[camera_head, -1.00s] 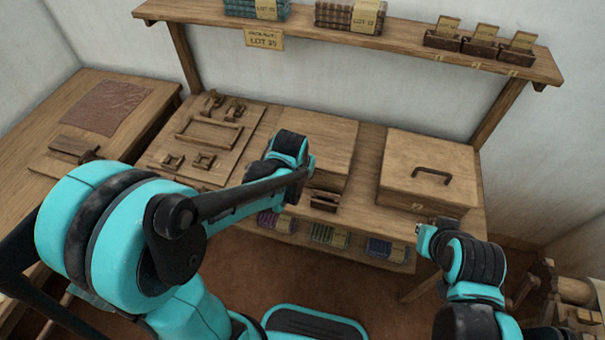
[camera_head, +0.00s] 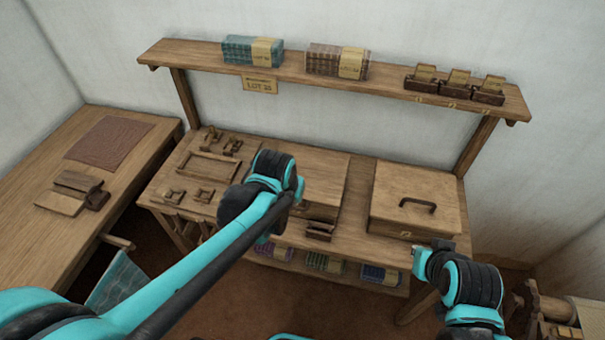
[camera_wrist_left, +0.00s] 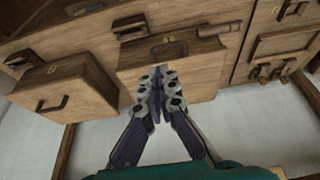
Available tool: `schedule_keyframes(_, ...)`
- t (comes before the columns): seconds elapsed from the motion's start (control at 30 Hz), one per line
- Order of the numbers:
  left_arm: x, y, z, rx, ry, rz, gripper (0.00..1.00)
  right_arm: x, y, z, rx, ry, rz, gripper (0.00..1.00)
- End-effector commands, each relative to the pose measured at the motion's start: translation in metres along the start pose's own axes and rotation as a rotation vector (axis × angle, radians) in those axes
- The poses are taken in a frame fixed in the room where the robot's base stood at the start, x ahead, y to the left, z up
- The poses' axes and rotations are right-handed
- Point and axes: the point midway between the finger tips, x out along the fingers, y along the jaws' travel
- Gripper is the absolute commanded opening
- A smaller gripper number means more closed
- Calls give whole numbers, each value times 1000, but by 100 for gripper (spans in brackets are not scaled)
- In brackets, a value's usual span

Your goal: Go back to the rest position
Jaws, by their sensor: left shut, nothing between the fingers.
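My left arm reaches in from the left over the bench in the head view, its wrist (camera_head: 265,185) in front of the left wooden box. Its fingers are hidden there. In the left wrist view my left gripper (camera_wrist_left: 158,88) is shut, with nothing between its fingertips. They point toward wooden boxes, near a brown block (camera_wrist_left: 170,50); I cannot tell the exact distance. My right arm's end (camera_head: 440,262) is at the lower right, before the bench's right end. Its fingers do not show.
The bench holds a lidded box with a dark handle (camera_head: 418,206), a second box (camera_head: 328,175) and a board of small wooden parts (camera_head: 208,166). A shelf (camera_head: 390,88) with stacked bundles spans above. A side table (camera_head: 50,235) stands left. A wooden roller frame (camera_head: 550,308) is at lower right.

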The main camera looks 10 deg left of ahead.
Motion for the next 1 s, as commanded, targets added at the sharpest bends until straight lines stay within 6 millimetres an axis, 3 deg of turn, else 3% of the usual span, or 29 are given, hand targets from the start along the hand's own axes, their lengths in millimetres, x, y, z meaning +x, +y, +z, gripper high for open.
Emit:
schedule_keyframes(0.37, -8, -5, 10, -4, 22, 0, 0, 5, 0, 3, 0, 0, 0, 0)
schedule_keyframes(0.73, -40, -31, 80, -26, 175, -9, 0, 29, 0, 21, 0, 0, 0, 0)
schedule_keyframes(1.0, -43, -36, 100, -31, 227, -16, 0, 34, 0, 24, 0, 0, 0, 0)
